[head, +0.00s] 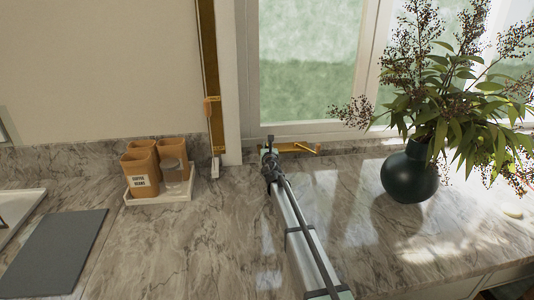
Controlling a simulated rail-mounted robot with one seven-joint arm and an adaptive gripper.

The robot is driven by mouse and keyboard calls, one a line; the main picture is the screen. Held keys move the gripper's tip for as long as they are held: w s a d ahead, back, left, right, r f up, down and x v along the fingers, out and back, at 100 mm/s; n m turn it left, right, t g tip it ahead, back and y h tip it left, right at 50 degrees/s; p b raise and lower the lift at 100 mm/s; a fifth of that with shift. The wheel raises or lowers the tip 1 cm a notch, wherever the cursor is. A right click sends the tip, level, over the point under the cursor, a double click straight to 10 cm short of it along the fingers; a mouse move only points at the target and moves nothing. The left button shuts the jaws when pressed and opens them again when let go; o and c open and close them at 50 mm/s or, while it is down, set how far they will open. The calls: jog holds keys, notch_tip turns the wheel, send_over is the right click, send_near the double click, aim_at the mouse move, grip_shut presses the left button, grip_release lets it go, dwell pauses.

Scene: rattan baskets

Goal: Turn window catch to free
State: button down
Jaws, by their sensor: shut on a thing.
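A yellow-orange window catch (300,148) lies low along the bottom of the window frame, with a small knob at its right end. My gripper (269,146) is at the catch's left end, reached from the front of the counter. It is shut on the catch, though the fingers are small and partly hide the contact and the catch's left end.
A dark vase (410,175) with tall branches stands on the counter to the right. Orange canisters and a glass jar stand on a white tray (160,199) at left, near a grey mat (55,254).

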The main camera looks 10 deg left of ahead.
jog(key=b, duration=0.2)
jog(key=shift+w+f+y+b, duration=0.1)
jog(key=shift+y+b, duration=0.2)
jog(key=shift+b, duration=0.05)
jog(key=shift+r+n, duration=0.2)
jog(key=shift+n, duration=0.1)
jog(key=c, duration=1.2)
grip_release()
jog(key=shift+c, duration=0.2)
jog(key=shift+f, duration=0.1)
jog(key=v, duration=1.2)
jog(key=shift+d, duration=0.15)
